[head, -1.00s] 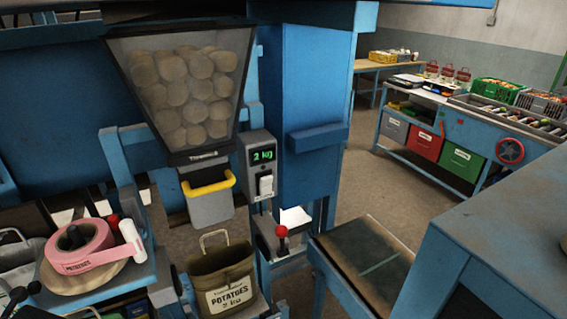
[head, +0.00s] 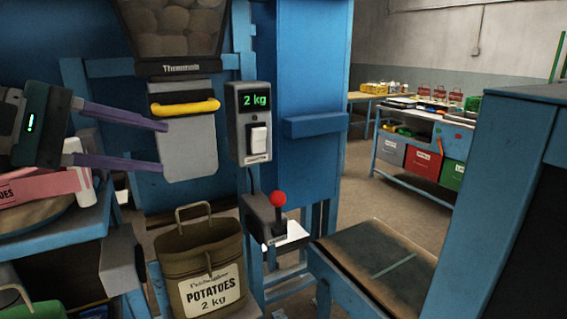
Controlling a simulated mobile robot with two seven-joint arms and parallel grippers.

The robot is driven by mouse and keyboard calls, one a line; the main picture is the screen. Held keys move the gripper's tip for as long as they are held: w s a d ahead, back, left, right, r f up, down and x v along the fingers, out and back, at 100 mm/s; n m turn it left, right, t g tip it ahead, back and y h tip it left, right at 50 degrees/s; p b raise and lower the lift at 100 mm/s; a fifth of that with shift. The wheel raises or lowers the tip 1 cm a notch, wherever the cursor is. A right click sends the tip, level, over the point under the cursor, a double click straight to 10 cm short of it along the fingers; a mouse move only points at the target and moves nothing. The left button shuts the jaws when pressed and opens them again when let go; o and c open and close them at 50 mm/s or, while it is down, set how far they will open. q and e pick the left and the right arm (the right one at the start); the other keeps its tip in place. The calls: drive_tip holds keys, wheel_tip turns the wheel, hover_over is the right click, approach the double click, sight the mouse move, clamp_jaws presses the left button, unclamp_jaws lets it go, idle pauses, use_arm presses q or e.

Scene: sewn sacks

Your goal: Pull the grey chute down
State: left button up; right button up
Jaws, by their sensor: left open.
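The grey chute (head: 188,148) hangs under the hopper of potatoes (head: 172,30), with a yellow handle bar (head: 185,108) across its upper part. My left gripper (head: 165,147) comes in from the left with its two purple-grey fingers apart. Its fingertips overlap the left edge of the chute in the picture, below the yellow handle; I cannot tell whether they touch it. Nothing shows between the fingers. An olive sack marked potatoes 2 kg (head: 203,262) stands open below the chute. My right gripper is not in view.
A scale box (head: 248,122) reading 2 kg is right of the chute, with a red-knobbed lever (head: 279,200) below it. A low conveyor (head: 380,265) is at right.

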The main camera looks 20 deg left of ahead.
sight(185, 108)
use_arm(q)
drive_tip(key=w+a+r+n+t+b, duration=0.2)
drive_tip(key=w+a+r+n+t, duration=0.1)
drive_tip(key=w+a+r+n, duration=0.15)
drive_tip(key=shift+y, duration=0.3)
drive_tip(key=p+x, duration=0.1)
drive_tip(key=x, duration=0.1)
drive_tip(key=p+x, duration=0.1)
drive_tip(key=x, duration=0.2)
drive_tip(key=p+x, duration=0.1)
drive_tip(key=x, duration=0.2)
drive_tip(key=shift+w+d+f, duration=0.1)
drive_tip(key=shift+f, duration=0.2)
drive_tip(key=shift+w+d+f, duration=0.15)
drive_tip(key=shift+w+f, duration=0.05)
drive_tip(key=shift+w, duration=0.15)
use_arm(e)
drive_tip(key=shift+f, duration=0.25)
use_arm(q)
drive_tip(key=c, duration=0.7)
clamp_jaws()
drive_tip(key=shift+s, duration=0.1)
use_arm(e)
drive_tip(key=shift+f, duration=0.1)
